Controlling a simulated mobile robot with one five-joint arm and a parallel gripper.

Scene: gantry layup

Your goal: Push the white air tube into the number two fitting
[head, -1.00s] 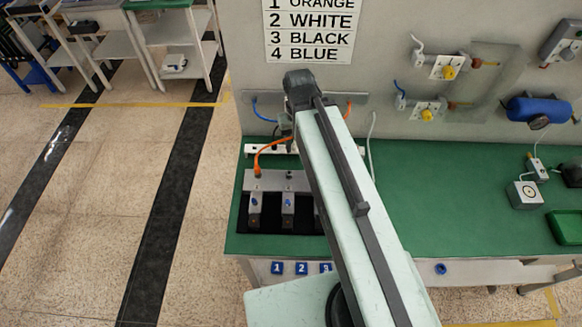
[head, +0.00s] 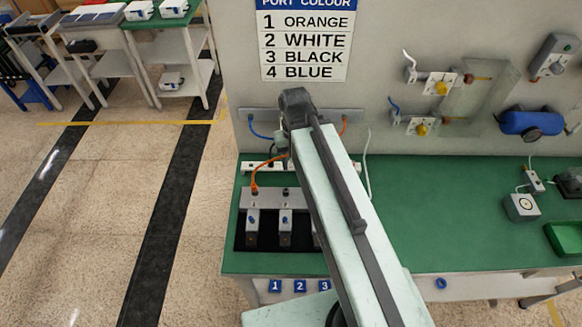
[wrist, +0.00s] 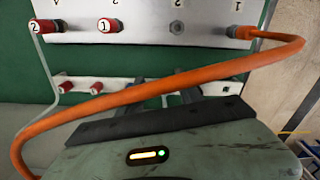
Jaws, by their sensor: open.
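The white air tube (head: 367,165) hangs from the back panel to the green bench, right of my arm, in the head view. The grey fitting block (head: 262,197) is at the bench's left, partly behind my arm. In the wrist view, the number two fitting (wrist: 177,27) is a bare hex fitting with no tube in it. The orange tube (wrist: 150,92) sits in fitting one at right and loops across the view. My gripper (wrist: 168,97) is open below the block, partly behind the orange tube. I see no white tube between its jaws.
Red caps marked 1 (wrist: 108,25) and 2 (wrist: 45,26) cover the other fittings. A port colour sign (head: 305,42) lists 2 as white. The bench middle is clear.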

